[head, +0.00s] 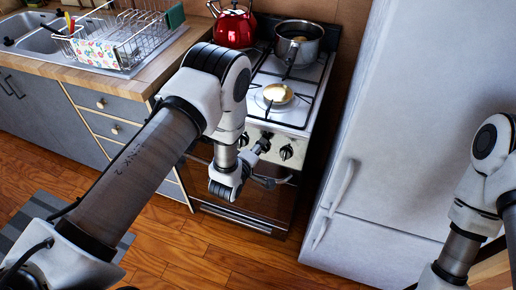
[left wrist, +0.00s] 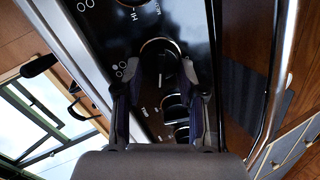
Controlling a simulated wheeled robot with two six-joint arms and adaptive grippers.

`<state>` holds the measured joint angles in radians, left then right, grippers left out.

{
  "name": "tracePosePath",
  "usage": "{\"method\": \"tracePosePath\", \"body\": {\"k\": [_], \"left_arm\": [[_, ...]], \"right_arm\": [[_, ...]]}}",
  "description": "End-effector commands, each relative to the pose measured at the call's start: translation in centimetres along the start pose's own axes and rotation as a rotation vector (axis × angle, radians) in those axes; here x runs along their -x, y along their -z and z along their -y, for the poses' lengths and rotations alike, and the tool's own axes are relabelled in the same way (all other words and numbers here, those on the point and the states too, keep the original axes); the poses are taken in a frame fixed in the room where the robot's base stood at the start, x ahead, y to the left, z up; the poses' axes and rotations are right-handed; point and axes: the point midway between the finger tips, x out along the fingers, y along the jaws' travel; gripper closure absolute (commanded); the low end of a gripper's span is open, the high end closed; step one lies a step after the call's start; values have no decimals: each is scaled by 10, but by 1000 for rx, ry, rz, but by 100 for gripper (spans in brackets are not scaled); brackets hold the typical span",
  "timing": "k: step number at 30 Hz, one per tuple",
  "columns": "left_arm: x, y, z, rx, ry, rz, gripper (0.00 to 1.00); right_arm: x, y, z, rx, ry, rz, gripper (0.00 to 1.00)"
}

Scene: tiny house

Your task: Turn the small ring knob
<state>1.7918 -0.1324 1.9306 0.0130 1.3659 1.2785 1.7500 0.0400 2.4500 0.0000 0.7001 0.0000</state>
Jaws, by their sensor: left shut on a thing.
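The stove's front panel carries a row of dark round knobs, one of them (head: 286,152) in plain view to the right of my left gripper (head: 264,145). In the left wrist view my left gripper (left wrist: 162,72) has a finger on each side of a knob (left wrist: 160,48) with a pale ring around its base, and it is shut on it. The fingers hide part of that knob. Further knobs (left wrist: 176,102) show below it on the black panel. The markings are too small to tell which knob is the small ring's. My right gripper is out of view.
The stove top (head: 313,103) holds a steel pot (head: 299,43) and a red kettle (head: 234,27). The oven handle (left wrist: 283,75) runs close beside the panel. A white fridge (head: 420,120) stands right of the stove, and a counter with a dish rack (head: 118,48) stands left.

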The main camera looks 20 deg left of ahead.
Motion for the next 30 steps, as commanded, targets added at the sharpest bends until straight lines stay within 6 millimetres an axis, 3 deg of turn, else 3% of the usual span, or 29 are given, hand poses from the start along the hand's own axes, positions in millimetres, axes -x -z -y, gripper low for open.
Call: {"method": "tracePosePath", "body": {"k": [1, 2, 3, 12, 16, 27, 30], "left_arm": [[0, 0, -1, 0, -2, -1, 95], [0, 0, -1, 0, -2, -1, 50], [0, 0, -1, 0, -1, -1, 36], [0, 0, 0, -1, 0, 0, 35], [10, 0, 0, -1, 2, 0, 35], [97, 0, 1, 0, 4, 1, 35], [112, 0, 1, 0, 2, 0, 35]], "right_arm": [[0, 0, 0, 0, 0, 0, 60], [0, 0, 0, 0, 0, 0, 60], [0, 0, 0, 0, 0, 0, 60], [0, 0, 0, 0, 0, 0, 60], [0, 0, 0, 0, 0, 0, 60], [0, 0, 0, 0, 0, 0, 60], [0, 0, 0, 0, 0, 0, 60]]}}
